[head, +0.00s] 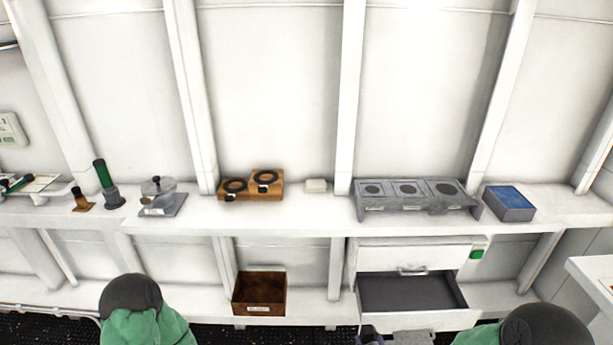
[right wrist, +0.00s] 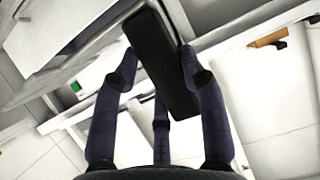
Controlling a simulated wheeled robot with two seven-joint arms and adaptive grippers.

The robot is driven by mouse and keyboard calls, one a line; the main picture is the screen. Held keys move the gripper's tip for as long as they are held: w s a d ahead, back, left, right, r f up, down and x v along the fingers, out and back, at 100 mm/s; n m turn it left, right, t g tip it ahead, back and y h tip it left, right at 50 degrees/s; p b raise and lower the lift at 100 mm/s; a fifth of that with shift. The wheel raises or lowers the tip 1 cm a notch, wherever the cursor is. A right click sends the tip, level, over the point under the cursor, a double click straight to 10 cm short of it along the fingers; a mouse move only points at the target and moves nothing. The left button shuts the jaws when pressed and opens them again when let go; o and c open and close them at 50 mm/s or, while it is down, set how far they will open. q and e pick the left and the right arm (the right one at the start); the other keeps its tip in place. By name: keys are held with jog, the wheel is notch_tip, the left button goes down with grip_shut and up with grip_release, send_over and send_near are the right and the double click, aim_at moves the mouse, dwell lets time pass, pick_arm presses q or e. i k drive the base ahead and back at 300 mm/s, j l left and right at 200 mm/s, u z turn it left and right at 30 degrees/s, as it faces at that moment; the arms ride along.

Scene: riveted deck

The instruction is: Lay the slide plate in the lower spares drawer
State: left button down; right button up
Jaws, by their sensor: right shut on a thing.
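A long, flat black piece that looks like the slide plate (right wrist: 160,65) is between the fingers of my right gripper (right wrist: 163,77) in the right wrist view. The gripper is shut on it, and the fingers touch its two long sides. In the head view only a part of my right gripper (head: 372,337) shows at the bottom edge, in front of the drawers. The lower spares drawer (head: 462,318) is pulled open and its dark floor looks empty. The upper drawer (head: 385,256) above it is shut. My left gripper is out of view.
The bench above carries a grey three-place stand (head: 375,208), a blue-topped box (head: 510,205), a wooden block with black rings (head: 250,194) and a small white block (head: 316,186). A brown open box (head: 259,309) stands on the lower shelf, left of the drawers.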

aim_at(416, 306)
jog(key=i+l, duration=0.1)
jog(key=i, duration=0.25)
jog(key=i+l, duration=0.1)
jog(key=i, duration=0.2)
jog(key=i+z, duration=0.1)
jog(key=z, duration=0.3)
jog(key=i+z, duration=0.15)
jog(key=z, duration=0.25)
jog(key=i+z, duration=0.1)
jog(key=z, duration=0.3)
